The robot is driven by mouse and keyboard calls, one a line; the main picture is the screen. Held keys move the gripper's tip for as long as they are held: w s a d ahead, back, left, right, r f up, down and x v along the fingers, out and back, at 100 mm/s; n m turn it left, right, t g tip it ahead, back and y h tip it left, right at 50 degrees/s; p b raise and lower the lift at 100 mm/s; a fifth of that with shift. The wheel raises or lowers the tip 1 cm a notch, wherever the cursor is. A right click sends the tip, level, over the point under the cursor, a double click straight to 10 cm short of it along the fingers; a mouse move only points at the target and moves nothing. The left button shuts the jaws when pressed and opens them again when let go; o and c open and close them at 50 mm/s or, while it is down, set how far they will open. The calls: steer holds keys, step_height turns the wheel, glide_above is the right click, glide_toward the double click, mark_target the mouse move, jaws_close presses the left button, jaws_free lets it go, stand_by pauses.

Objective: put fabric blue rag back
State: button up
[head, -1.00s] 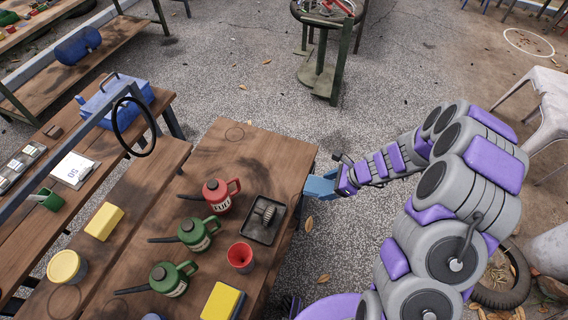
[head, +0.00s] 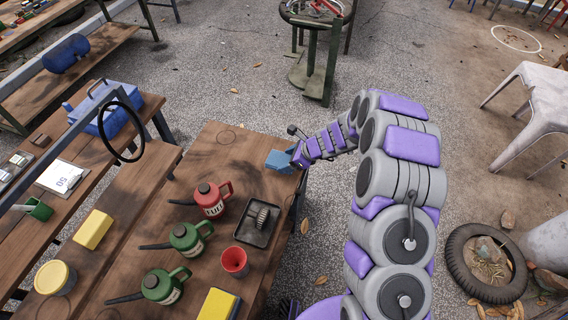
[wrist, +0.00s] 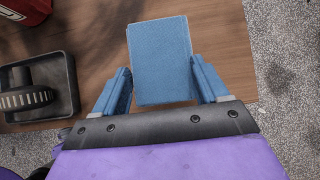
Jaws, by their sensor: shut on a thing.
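The blue fabric rag (wrist: 160,58) shows in the wrist view as a flat, folded rectangle between my two blue fingers. My gripper (wrist: 162,84) is shut on its near end. In the head view, my gripper (head: 289,162) is at the right edge of the wooden table (head: 240,150), with the blue rag (head: 278,158) pointing left over the tabletop. The exact height of the rag above the wood is hard to tell.
A black tray (head: 247,236) with a gear-like part sits just nearer on the table. The tabletop's far end, with a faint ring mark, is clear.

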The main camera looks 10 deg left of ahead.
mark_target(285, 162)
steer(key=shift+w+a+f, duration=0.25)
steer(key=shift+w+a, duration=0.4)
steer(key=shift+a, duration=0.1)
step_height(285, 162, down, 3)
steer(key=shift+f+b, duration=0.1)
steer(key=shift+b, duration=0.65)
steer(key=shift+f, duration=0.1)
steer(key=shift+c, duration=0.3)
steer(key=o, duration=1.1)
steer(key=shift+p+v, duration=1.4)
steer(key=shift+v, duration=4.65)
